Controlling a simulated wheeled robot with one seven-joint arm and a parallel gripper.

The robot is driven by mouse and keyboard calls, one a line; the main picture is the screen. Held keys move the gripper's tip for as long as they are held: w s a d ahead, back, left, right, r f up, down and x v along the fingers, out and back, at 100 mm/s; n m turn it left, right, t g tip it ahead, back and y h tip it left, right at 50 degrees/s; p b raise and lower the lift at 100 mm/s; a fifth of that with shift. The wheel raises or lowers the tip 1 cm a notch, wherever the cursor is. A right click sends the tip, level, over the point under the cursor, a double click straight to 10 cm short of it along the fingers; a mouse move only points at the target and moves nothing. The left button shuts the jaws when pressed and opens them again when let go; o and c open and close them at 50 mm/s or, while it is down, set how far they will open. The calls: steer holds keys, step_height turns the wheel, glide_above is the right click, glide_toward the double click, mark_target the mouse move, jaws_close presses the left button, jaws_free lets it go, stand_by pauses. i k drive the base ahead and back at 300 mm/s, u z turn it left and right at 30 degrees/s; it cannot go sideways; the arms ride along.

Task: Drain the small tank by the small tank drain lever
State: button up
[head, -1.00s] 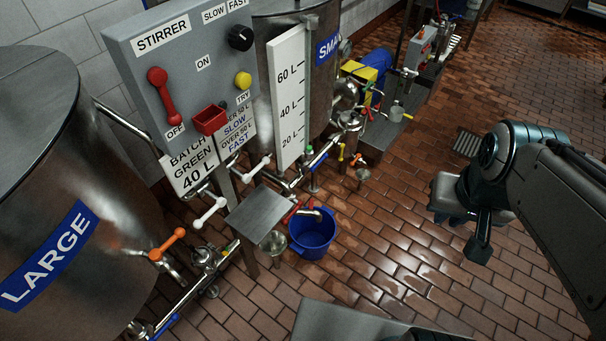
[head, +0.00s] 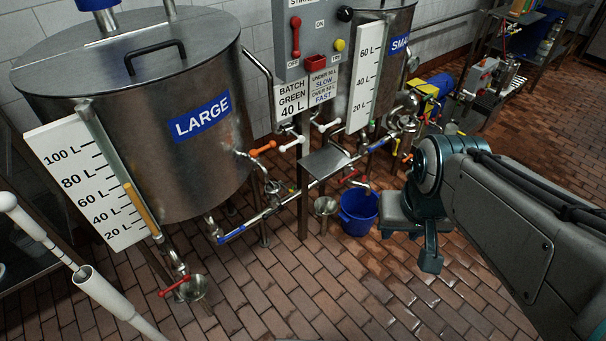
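The small tank (head: 396,22) stands at the back right, its blue label cut to "SMA". Its white level board (head: 365,75) reads 20 to 60 L, with a green mark (head: 372,125) near the gauge's bottom. A red lever (head: 349,177) shows at the pipework above a blue bucket (head: 358,222); I cannot tell surely whether it is the small tank drain lever. An orange-yellow handle (head: 406,158) shows farther right, partly by my arm. My gripper (head: 431,262) hangs over the floor, right of the bucket, apart from the levers. Its fingers are not clear enough to judge.
A stirrer panel (head: 318,40) stands between the tanks. A white pipe (head: 95,285) is front left. Brick floor (head: 330,290) is open in front.

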mark_target(346, 178)
steer(key=z, duration=0.95)
steer(key=i, duration=0.85)
steer(key=u, duration=0.45)
steer(key=i, duration=0.9)
steer(key=u, duration=0.75)
